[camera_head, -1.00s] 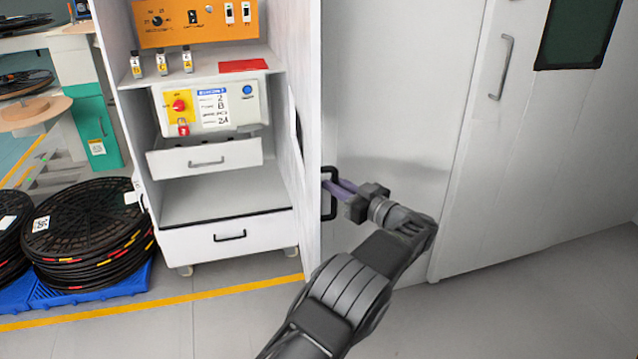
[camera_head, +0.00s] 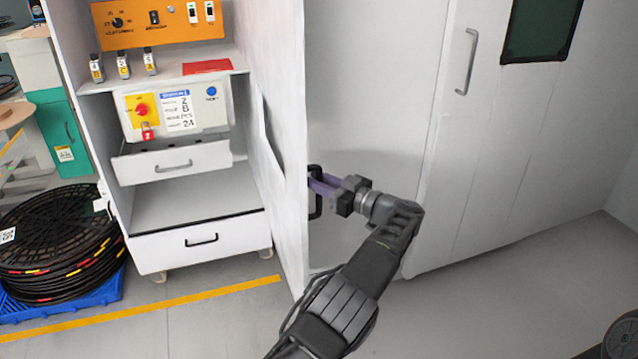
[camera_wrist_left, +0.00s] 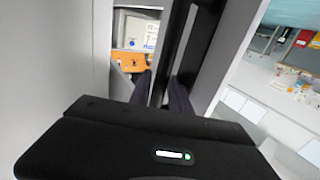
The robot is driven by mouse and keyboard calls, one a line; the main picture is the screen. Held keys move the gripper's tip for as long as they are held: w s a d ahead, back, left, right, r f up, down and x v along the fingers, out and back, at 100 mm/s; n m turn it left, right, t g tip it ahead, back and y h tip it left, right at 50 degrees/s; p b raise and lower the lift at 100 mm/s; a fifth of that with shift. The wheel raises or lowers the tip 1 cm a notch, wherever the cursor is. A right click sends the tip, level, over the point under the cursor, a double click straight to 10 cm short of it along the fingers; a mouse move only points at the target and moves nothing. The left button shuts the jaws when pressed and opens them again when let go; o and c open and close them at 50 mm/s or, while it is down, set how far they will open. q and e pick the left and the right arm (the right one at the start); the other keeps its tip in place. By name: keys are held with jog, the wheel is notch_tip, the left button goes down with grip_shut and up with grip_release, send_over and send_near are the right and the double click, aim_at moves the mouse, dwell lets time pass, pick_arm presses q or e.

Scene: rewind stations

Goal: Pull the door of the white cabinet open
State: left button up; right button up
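The white cabinet (camera_head: 110,199) stands at left in the head view, its front open to view. Its door (camera_head: 279,150) stands swung out at the cabinet's right side, seen nearly edge-on. A black bar handle (camera_head: 315,207) is on the door's right-hand face. My left gripper (camera_head: 322,185) is at this handle from the right, its purple-grey fingers around the bar. In the left wrist view, the dark fingers (camera_wrist_left: 160,91) lie on either side of the black handle (camera_wrist_left: 189,55); the exact contact is hard to see. My right gripper is not in view.
Inside the cabinet are an orange panel (camera_head: 160,22), a control box (camera_head: 176,107) and drawers. Black reels (camera_head: 60,240) lie on a blue pallet at left. A grey-white wall unit with a long handle (camera_head: 467,60) stands behind my left arm. Floor at lower right is mostly clear.

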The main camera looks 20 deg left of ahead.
pick_arm(q)
jog(key=shift+o, duration=1.3)
jog(key=shift+d+f, duration=0.1)
jog(key=shift+f, duration=0.05)
jog(key=shift+d, duration=0.1)
jog(key=v, duration=0.7)
jog(key=shift+s+d, duration=0.2)
jog(key=shift+d, duration=0.15)
